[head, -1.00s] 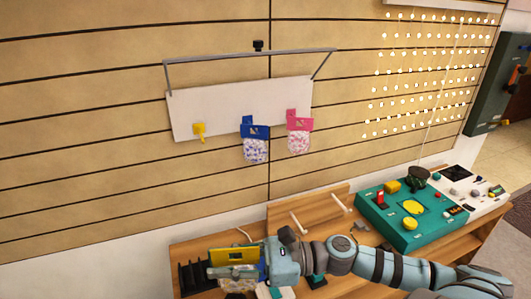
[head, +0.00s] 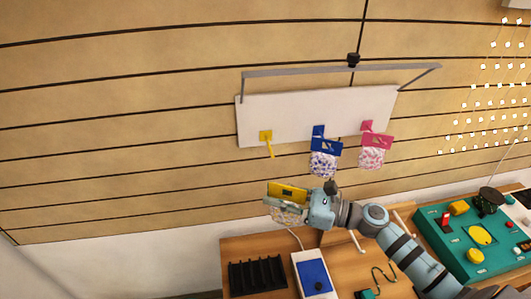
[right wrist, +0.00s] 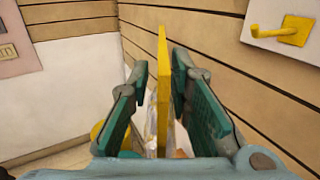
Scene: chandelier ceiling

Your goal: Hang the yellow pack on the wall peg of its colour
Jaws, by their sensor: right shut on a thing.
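My right gripper (head: 284,202) is shut on the yellow pack (head: 288,190) and holds it up in front of the wall, below the yellow peg (head: 266,140). In the right wrist view the pack's yellow header (right wrist: 163,85) stands upright, edge-on between the two fingers. Its clear bag hangs below, partly hidden by the fingers. The yellow peg also shows in the right wrist view (right wrist: 285,30), at the upper right, apart from the pack and bare. The peg is on a white board (head: 300,117). My left gripper is not in view.
A blue pack (head: 324,165) and a pink pack (head: 373,158) hang on the board right of the yellow peg. A grey bar (head: 320,70) runs above the board. Below are a black slotted rack (head: 258,276), a blue-topped device (head: 314,274) and a teal panel (head: 450,240).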

